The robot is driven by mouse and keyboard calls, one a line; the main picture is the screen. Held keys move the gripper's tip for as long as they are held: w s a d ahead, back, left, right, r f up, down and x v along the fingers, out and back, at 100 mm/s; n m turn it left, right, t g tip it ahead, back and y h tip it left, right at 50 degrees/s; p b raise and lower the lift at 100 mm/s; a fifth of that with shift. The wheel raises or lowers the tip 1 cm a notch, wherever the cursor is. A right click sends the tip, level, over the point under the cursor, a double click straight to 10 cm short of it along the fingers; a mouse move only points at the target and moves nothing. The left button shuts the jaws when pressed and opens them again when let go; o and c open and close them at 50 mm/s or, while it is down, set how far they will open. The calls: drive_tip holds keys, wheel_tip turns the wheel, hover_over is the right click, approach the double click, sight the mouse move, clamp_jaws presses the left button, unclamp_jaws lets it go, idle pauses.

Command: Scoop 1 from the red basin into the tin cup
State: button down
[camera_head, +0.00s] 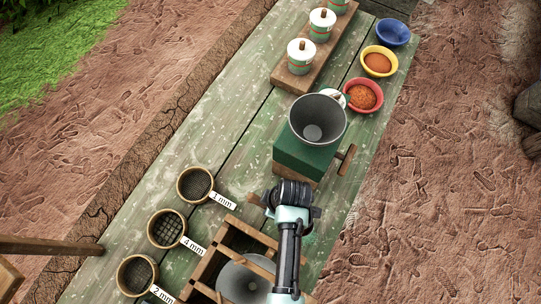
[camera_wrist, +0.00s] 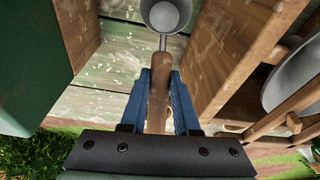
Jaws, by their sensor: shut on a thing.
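The red basin (camera_head: 364,95) stands near the table's right edge and holds orange-red powder. My gripper (camera_head: 290,190) is over the table, below a green box in the head view, well apart from the basin. In the wrist view my gripper (camera_wrist: 160,95) is shut on the wooden handle of a scoop (camera_wrist: 166,15); its grey bowl points away and looks empty. The scoop is hidden in the head view. A pale vessel (camera_head: 338,94) is partly hidden behind a grey hopper-like vessel; I cannot tell whether it is the tin cup.
The grey vessel (camera_head: 318,118) sits on the green box (camera_head: 300,156), which has a side crank (camera_head: 347,160). Yellow (camera_head: 379,61) and blue (camera_head: 393,32) basins stand beyond the red one. A wooden frame (camera_head: 203,262) and several labelled sieves (camera_head: 195,185) lie left of my arm.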

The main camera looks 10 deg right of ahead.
drive_tip(key=shift+s+r+n+g+h+p, duration=0.3)
drive_tip(key=shift+s+n+p, duration=0.2)
drive_tip(key=shift+n, duration=0.2)
drive_tip(key=shift+a+f, duration=0.15)
drive_tip(key=h+b, duration=0.1)
drive_tip(key=f+h+b, duration=0.1)
drive_tip(key=a+g+h, duration=0.1)
drive_tip(key=shift+w+f+b, duration=0.15)
drive_tip(key=shift+w+b, duration=0.1)
drive_tip(key=shift+b, duration=0.15)
drive_tip(key=h+b, duration=0.1)
drive_tip(key=a+g+h+b, duration=0.1)
drive_tip(key=b, duration=0.1)
drive_tip(key=shift+w+h, duration=0.1)
drive_tip(key=shift+h, duration=0.3)
